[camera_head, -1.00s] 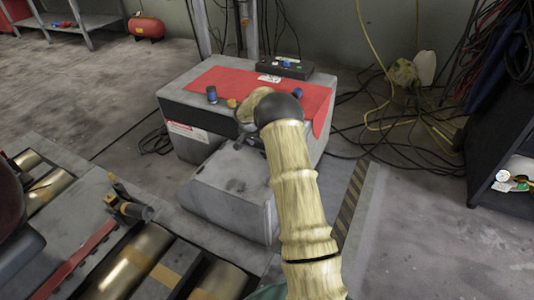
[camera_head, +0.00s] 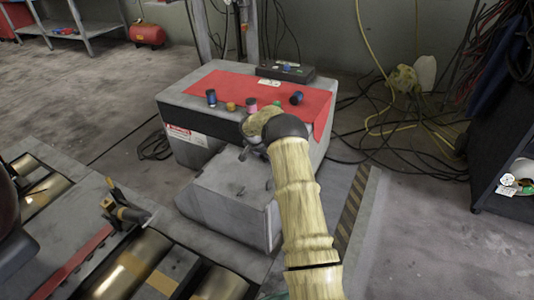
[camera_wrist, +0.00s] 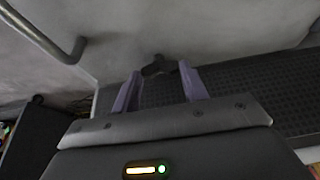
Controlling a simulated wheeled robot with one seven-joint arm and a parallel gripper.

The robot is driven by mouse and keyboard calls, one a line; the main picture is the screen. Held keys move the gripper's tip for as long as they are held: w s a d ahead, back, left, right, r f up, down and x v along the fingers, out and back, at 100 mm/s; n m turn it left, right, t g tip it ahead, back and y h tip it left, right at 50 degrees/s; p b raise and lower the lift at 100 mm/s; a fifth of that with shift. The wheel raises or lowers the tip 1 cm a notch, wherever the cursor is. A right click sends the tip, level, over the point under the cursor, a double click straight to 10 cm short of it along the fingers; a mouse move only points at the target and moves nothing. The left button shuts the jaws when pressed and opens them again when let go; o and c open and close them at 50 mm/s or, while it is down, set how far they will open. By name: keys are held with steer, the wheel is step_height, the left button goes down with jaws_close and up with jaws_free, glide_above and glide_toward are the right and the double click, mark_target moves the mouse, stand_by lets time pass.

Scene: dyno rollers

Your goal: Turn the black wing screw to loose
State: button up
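The black wing screw (camera_wrist: 157,65) shows in the wrist view as a small dark shape on a grey surface. It lies in line with the gap between my fingertips, near their tips. My gripper (camera_wrist: 159,70) has its two purple fingers spread apart, with nothing visibly held between them. I cannot tell whether either finger touches the screw. In the head view my arm hides most of the gripper's end, which is low by the grey housing (camera_head: 225,190). I cannot make out the screw clearly there.
A grey machine with a red cloth (camera_head: 225,79) stands behind the housing, with several small coloured items and a black box (camera_head: 286,71) on top. A curved grey bar (camera_wrist: 62,48) is at upper left in the wrist view. Metal rollers (camera_head: 140,262) lie at lower left.

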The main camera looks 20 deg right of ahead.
steer(key=shift+d+r+n+p, duration=0.1)
steer(key=shift+n+p, duration=0.2)
steer(key=shift+p, duration=0.25)
steer(key=shift+s+d+r+n+p, duration=0.15)
steer(key=shift+n+p, duration=0.35)
steer(key=shift+p, duration=0.3)
steer(key=n+t+y+p, duration=0.1)
steer(key=n+p, duration=0.2)
steer(key=p, duration=0.1)
steer(key=shift+s+d, duration=0.1)
steer(key=n+y+p, duration=0.1)
steer(key=n+p, duration=0.1)
steer(key=n+y+p, duration=0.1)
steer(key=n+p, duration=0.1)
steer(key=shift+d+f+t, duration=0.2)
steer(key=shift+t, duration=0.1)
steer(key=shift+n, duration=0.3)
steer(key=shift+a, duration=0.1)
steer(key=shift+s+f, duration=0.1)
steer(key=o, duration=1)
